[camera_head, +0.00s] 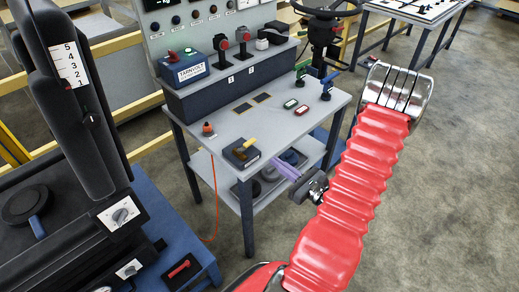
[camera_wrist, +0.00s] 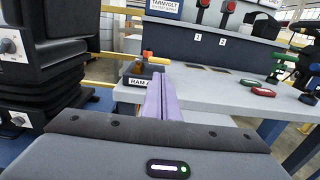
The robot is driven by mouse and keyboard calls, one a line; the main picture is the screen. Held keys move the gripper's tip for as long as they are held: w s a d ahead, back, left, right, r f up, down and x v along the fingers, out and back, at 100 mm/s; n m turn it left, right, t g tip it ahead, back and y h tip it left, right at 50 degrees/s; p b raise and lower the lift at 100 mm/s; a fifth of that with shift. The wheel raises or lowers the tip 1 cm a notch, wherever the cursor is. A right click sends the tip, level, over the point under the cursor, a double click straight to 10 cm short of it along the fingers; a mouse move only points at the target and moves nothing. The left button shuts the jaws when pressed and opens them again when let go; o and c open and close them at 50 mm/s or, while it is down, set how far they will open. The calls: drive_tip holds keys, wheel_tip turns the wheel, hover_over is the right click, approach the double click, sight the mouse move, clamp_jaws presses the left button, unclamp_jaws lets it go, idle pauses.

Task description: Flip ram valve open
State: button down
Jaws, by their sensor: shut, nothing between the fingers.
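The ram valve is a small dark box (camera_head: 241,153) with a yellow-handled lever (camera_head: 250,142), at the front left corner of the grey trolley top (camera_head: 290,125). In the wrist view the box (camera_wrist: 139,80) shows a label reading "RAM", partly hidden by my fingers. Its yellow lever end (camera_wrist: 159,61) shows just above my fingertips, pointing right. My gripper (camera_head: 277,163) has purple fingers, shut and empty, just off the trolley's front edge, to the right of the valve. In the wrist view my gripper (camera_wrist: 160,80) points at the valve. I cannot tell whether the fingertips touch it.
An orange-topped knob (camera_head: 208,130) stands behind the valve. Green (camera_head: 290,103) and red (camera_head: 301,110) pieces lie farther right. The Tarnvolt box (camera_head: 184,70) and red-handled levers (camera_head: 222,50) stand on the raised shelf. A black seat-like unit (camera_head: 75,110) stands left.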

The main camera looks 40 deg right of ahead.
sight(252, 144)
drive_tip(key=w, duration=0.9)
drive_tip(key=shift+w+a, duration=0.1)
drive_tip(key=shift+a, duration=0.05)
drive_tip(key=shift+w, duration=0.15)
drive_tip(key=shift+w, duration=0.15)
